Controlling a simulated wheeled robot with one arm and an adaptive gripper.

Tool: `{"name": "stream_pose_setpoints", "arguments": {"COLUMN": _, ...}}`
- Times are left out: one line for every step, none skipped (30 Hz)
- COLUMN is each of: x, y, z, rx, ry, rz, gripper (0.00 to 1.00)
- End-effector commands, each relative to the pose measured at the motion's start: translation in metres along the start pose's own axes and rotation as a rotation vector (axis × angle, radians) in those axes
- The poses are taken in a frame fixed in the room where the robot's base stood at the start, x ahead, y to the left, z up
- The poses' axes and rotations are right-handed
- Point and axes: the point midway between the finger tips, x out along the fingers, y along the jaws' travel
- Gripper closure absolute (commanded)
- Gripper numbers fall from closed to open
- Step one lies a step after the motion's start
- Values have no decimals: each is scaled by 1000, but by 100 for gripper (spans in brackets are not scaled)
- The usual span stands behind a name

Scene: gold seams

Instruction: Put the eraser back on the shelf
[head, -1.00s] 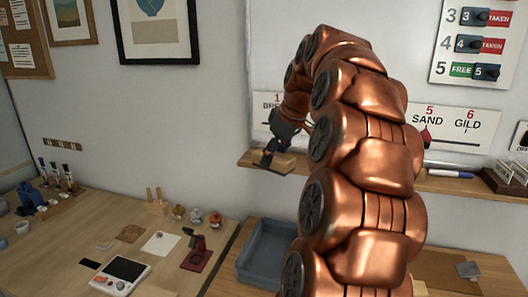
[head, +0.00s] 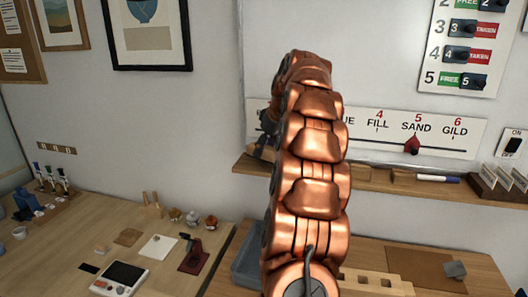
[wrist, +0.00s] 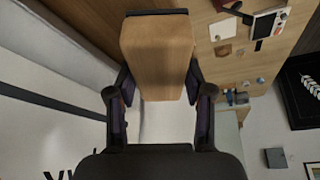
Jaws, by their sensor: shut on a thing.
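A wooden block eraser (wrist: 158,58) with a dark layer along its far edge is between the two fingers of my gripper (wrist: 160,88) in the wrist view. The fingers are shut on its sides. In the head view my copper arm hides most of my gripper (head: 266,132), which is in front of the wall near the left part of the wooden shelf (head: 350,182). Whether the eraser touches the shelf cannot be told; the arm covers that spot.
A small wooden block (head: 403,175), a blue-capped marker (head: 437,178) and a card holder (head: 498,182) are on the shelf's right part. A labelled slider strip (head: 440,140) is above it. The desk (head: 130,215) at left holds several small things; a grey bin (head: 247,258) is below.

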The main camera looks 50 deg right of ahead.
Motion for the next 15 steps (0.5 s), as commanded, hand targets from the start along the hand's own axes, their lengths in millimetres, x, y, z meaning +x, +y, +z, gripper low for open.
{"name": "stream_pose_setpoints", "arguments": {"x": 0, "y": 4, "z": -4, "rx": 1, "ry": -1, "rz": 0, "gripper": 76}}
{"name": "stream_pose_setpoints", "arguments": {"x": 1, "y": 6, "z": -5, "rx": 1, "ry": -1, "rz": 0, "gripper": 76}}
{"name": "stream_pose_setpoints", "arguments": {"x": 2, "y": 8, "z": -7, "rx": 1, "ry": 0, "rz": 0, "gripper": 76}}
{"name": "stream_pose_setpoints", "arguments": {"x": 3, "y": 9, "z": -8, "rx": 1, "ry": 0, "rz": 0, "gripper": 76}}
{"name": "stream_pose_setpoints", "arguments": {"x": 4, "y": 10, "z": -9, "rx": 1, "ry": 0, "rz": 0, "gripper": 76}}
{"name": "stream_pose_setpoints", "arguments": {"x": 5, "y": 12, "z": -10, "rx": 0, "ry": 0, "rz": 0, "gripper": 76}}
{"name": "stream_pose_setpoints", "arguments": {"x": 6, "y": 12, "z": -11, "rx": 0, "ry": 0, "rz": 0, "gripper": 76}}
{"name": "stream_pose_setpoints", "arguments": {"x": 6, "y": 13, "z": -11, "rx": 0, "ry": 0, "rz": 0, "gripper": 76}}
{"name": "stream_pose_setpoints", "arguments": {"x": 6, "y": 13, "z": -12, "rx": 0, "ry": 0, "rz": 0, "gripper": 76}}
{"name": "stream_pose_setpoints", "arguments": {"x": 6, "y": 14, "z": -12, "rx": 0, "ry": 0, "rz": 0, "gripper": 76}}
{"name": "stream_pose_setpoints", "arguments": {"x": 6, "y": 14, "z": -12, "rx": 0, "ry": 0, "rz": 0, "gripper": 76}}
{"name": "stream_pose_setpoints", "arguments": {"x": 7, "y": 14, "z": -12, "rx": 0, "ry": 0, "rz": 0, "gripper": 76}}
{"name": "stream_pose_setpoints", "arguments": {"x": 7, "y": 14, "z": -12, "rx": 0, "ry": 0, "rz": 0, "gripper": 76}}
{"name": "stream_pose_setpoints", "arguments": {"x": 7, "y": 15, "z": -13, "rx": 0, "ry": 0, "rz": 0, "gripper": 76}}
{"name": "stream_pose_setpoints", "arguments": {"x": 7, "y": 16, "z": -14, "rx": 0, "ry": 0, "rz": 0, "gripper": 76}}
